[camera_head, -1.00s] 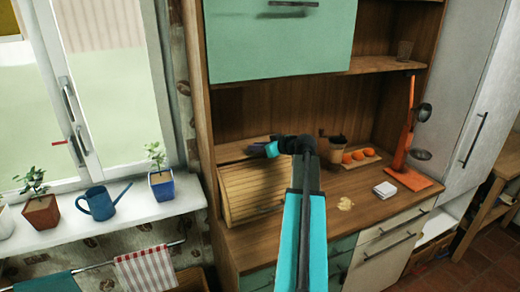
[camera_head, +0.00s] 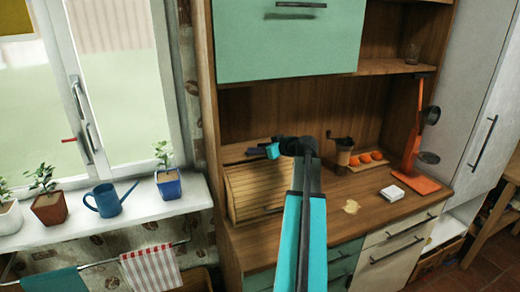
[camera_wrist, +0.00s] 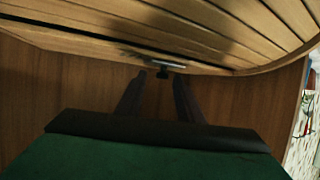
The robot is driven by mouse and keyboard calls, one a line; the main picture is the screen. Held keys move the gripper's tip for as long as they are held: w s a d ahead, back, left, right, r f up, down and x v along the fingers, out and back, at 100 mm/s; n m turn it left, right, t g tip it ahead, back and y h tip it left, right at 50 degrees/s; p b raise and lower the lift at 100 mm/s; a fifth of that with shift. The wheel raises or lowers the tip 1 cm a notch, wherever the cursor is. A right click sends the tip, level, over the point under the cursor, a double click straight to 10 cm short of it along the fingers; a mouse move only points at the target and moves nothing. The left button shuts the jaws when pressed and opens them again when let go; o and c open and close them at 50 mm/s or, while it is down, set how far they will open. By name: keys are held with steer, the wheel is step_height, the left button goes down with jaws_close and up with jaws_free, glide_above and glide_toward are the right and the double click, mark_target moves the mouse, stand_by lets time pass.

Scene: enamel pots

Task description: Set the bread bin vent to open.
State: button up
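The bread bin (camera_head: 262,192) is a wooden box with a slatted roll front, standing at the left end of the hutch counter. In the wrist view its curved slats (camera_wrist: 215,25) fill the top. A small dark knob on a pale metal strip (camera_wrist: 165,64), which looks like the vent slider, sits at the bin's edge. The vent's setting cannot be made out.
A coffee grinder (camera_head: 342,152), orange fruits on a board (camera_head: 368,158), an orange scale (camera_head: 418,170) and a white stack (camera_head: 392,193) stand to the right. A green cupboard (camera_head: 290,45) hangs above. Potted plants and a blue watering can (camera_head: 106,199) line the sill.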

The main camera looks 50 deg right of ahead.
steer(key=shift+s, duration=0.1)
steer(key=d+b+v, duration=0.1)
steer(key=b+v, duration=0.2)
steer(key=v, duration=1)
steer(key=shift+s+a, duration=0.35)
steer(key=shift+a, duration=0.1)
steer(key=shift+r, duration=0.25)
